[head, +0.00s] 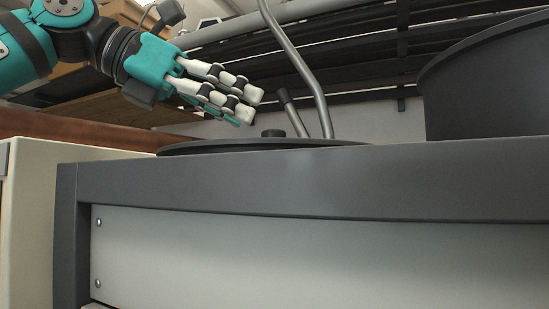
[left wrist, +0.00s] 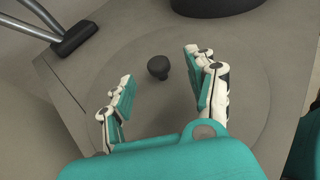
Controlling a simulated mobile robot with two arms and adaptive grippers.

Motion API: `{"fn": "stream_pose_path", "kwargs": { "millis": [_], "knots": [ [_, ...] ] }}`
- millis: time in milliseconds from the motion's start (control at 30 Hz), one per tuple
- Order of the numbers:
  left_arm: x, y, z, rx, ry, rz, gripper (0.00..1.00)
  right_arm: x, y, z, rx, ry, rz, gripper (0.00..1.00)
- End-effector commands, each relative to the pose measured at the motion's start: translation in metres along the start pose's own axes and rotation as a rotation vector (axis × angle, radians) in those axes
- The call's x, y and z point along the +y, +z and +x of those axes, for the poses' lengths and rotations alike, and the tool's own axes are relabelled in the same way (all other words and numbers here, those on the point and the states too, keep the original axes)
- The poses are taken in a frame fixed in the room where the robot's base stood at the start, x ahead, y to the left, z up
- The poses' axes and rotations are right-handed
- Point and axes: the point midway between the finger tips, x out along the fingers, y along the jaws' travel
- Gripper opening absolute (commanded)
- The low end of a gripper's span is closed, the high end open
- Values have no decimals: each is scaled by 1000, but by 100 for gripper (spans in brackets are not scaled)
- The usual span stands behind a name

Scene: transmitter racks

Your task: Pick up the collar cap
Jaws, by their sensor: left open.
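The collar cap (head: 200,148) appears to be the wide, flat, dark round lid on top of the grey cabinet. A short black knob (head: 273,133) stands up at its middle. In the left wrist view the cap (left wrist: 235,110) is a faint broad disc, with the round black knob (left wrist: 158,68) on it. My left gripper (head: 250,106) is open and empty, above and to the left of the knob in the head view. In the left wrist view its fingers show on either side of the knob, apart from it. My right gripper is not in view.
A grey bent pipe (head: 308,80) and a shorter rod (head: 291,112) rise behind the cap. A large black round vessel (head: 490,90) stands to the right on the cabinet (head: 300,185). Dark rails (head: 370,75) run along the wall behind.

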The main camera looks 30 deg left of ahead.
Motion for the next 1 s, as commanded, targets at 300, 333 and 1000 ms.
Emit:
{"fn": "stream_pose_path", "kwargs": {
  "millis": [300, 333, 1000],
  "knots": [
    [5, -2, 43, 4, -1, -1, 57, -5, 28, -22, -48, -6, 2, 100],
    [5, -3, 45, 3, -1, -1, 57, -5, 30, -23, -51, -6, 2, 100],
    [5, -4, 49, 2, 0, 0, 6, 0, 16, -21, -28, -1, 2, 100]
  ]
}}
